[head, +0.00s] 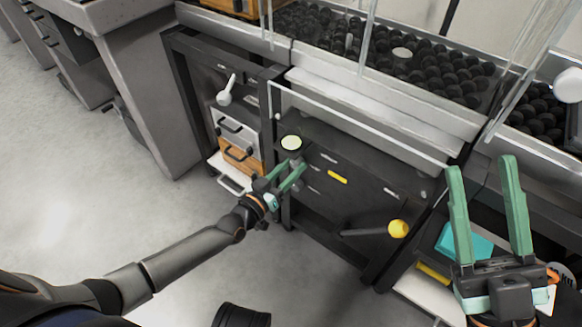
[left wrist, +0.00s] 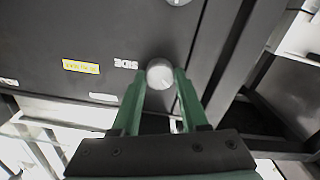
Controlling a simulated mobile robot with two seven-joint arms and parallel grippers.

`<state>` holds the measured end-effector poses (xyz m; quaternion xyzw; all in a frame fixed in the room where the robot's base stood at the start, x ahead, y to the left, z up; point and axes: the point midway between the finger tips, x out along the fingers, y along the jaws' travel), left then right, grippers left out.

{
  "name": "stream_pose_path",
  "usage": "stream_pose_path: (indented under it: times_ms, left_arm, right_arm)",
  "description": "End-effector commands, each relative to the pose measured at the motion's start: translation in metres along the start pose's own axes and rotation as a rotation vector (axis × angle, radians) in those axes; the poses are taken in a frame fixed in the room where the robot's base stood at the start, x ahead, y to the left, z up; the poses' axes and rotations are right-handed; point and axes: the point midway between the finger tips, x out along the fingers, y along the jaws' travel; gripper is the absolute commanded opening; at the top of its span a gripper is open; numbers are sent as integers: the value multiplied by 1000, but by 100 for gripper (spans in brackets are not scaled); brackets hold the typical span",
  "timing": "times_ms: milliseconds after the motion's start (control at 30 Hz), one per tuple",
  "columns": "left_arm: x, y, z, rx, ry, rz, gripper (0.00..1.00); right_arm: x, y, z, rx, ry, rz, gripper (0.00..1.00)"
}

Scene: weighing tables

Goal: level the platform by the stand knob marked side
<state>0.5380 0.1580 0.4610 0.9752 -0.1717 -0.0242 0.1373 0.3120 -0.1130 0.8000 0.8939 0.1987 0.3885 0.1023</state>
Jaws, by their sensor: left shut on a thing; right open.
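The dark stand (head: 340,205) has a front panel with small labels. In the left wrist view, a round grey knob (left wrist: 160,73) sits beside a small white label (left wrist: 126,64) that appears to read SIDE. My left gripper (left wrist: 162,82) is shut on this knob, one green finger on each side. In the head view my left gripper (head: 287,170) is at the stand's left front, and the knob is mostly hidden. My right gripper (head: 482,165) is open and empty at the right, apart from the stand. I cannot tell the platform's tilt.
A second knob (left wrist: 178,2) is at the wrist view's top edge. A yellow label (left wrist: 80,66) is on the panel. A lever with a yellow ball (head: 398,229) sticks out at the stand's lower right. Clear panes stand above, near many black balls (head: 440,70). Floor at left is clear.

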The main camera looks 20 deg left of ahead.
Motion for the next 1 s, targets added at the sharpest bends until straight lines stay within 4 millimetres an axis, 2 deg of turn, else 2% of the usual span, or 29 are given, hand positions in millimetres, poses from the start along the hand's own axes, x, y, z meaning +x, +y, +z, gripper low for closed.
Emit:
stream_pose_path:
  times_ms: [333,367,600,867,1000]
  left_arm:
    - [0,0,1,-27,-1,0,0]
    - [-1,0,1,-27,-1,0,45]
    - [0,0,0,-26,-1,0,72]
    - [-1,0,0,-25,-1,0,74]
    - [-11,0,-1,-25,-3,-2,74]
  right_arm:
    - [0,0,0,-2,0,0,50]
    - [0,0,0,-2,0,0,50]
    - [0,0,0,-2,0,0,50]
    - [0,0,0,-2,0,0,50]
    - [4,3,-4,0,1,1,50]
